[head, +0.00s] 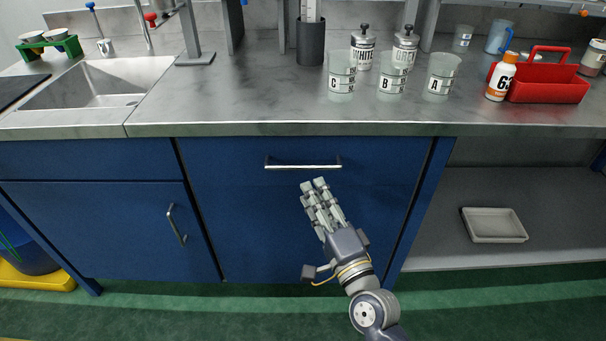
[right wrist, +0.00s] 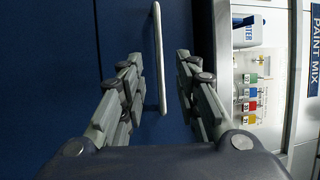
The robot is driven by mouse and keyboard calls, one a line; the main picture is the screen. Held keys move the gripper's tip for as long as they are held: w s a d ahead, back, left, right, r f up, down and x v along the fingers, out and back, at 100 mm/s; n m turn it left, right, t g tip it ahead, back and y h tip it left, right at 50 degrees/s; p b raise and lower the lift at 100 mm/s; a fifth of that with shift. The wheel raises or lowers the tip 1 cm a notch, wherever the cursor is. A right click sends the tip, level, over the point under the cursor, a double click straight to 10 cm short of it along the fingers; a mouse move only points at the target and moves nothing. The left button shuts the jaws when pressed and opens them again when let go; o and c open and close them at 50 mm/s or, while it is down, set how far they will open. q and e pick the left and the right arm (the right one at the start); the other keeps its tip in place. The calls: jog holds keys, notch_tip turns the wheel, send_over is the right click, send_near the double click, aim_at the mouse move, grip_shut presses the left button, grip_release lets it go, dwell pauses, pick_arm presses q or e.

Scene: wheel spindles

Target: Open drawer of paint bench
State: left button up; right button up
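The paint bench has a blue drawer (head: 230,165) under its grey worktop. A silver bar handle (head: 303,167) runs across the drawer front, and the drawer looks shut. My right gripper (head: 314,184) is just below the handle in the head view, with its fingers pointing up towards it. In the right wrist view the handle (right wrist: 160,60) appears upright between the two parted fingers of my right gripper (right wrist: 158,62). The fingers are open with a gap on each side of the bar. Whether the fingertips reach past the bar is hard to tell. My left gripper is not in view.
The worktop holds cups marked C (head: 341,84), B (head: 392,86) and A (head: 436,86), an orange-labelled bottle (head: 501,77) and a red caddy (head: 546,92). A sink (head: 98,83) is at left. A cupboard handle (head: 176,224) sits lower left. A white tray (head: 493,225) lies on the open shelf.

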aim_at(302, 172)
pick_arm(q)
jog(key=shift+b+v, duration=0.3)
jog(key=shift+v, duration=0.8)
pick_arm(e)
jog(key=shift+x, duration=3.75)
grip_shut()
